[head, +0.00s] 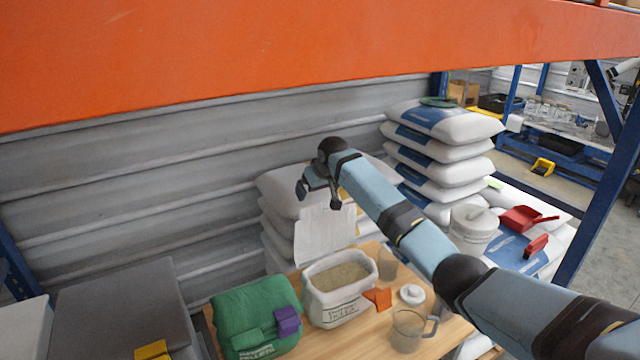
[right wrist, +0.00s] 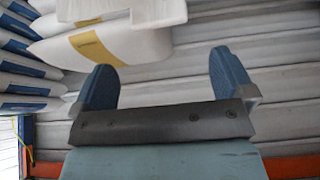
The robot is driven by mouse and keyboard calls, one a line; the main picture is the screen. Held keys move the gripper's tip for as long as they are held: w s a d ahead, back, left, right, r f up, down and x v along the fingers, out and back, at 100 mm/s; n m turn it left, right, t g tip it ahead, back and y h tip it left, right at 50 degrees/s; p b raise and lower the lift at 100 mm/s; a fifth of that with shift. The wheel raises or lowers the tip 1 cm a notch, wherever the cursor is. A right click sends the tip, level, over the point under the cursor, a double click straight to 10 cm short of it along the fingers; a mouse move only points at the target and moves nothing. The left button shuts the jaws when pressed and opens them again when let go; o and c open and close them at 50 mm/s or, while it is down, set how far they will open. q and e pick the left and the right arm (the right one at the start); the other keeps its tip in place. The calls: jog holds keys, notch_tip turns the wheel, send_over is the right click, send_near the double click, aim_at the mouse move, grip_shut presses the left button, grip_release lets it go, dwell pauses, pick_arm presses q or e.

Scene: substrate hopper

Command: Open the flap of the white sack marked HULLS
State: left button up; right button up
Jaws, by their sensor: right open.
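A white sack (head: 338,298) with dark lettering, too small to read surely, stands on the wooden table. Its top is open and brownish grain shows inside. An orange piece (head: 378,298) lies against its right side. My right gripper (head: 318,196) is open and empty, up above and behind this sack, in front of the stacked sacks. In the right wrist view its two blue fingers (right wrist: 164,78) stand wide apart with nothing between them. The white sack on the table is not recognisable in that view. My left gripper is not in view.
A green sack (head: 255,315) with a purple clip (head: 287,321) is left of the white sack. A clear jug (head: 407,330), white lid (head: 411,294) and clear cup (head: 388,265) are right. Stacked sacks (head: 440,122) stand behind; an orange beam (head: 300,50) crosses above.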

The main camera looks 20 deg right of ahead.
jog(key=v, duration=0.3)
jog(key=shift+r, duration=0.15)
dwell(0.3)
jog(key=s+a+f+n+t+y+p, duration=0.1)
jog(key=s+a+f, duration=0.5)
jog(key=s+f, duration=0.6)
jog(key=s+a+f+n+t+y+p, duration=0.1)
jog(key=s+a+f, duration=0.65)
jog(key=f, duration=0.65)
jog(key=s+a+t+p, duration=0.2)
jog(key=s+a+t, duration=0.1)
jog(key=s, duration=2.7)
jog(key=shift+f+y, duration=0.2)
jog(key=shift+y, duration=0.2)
jog(key=shift+s+d, duration=0.1)
jog(key=shift+d, duration=0.05)
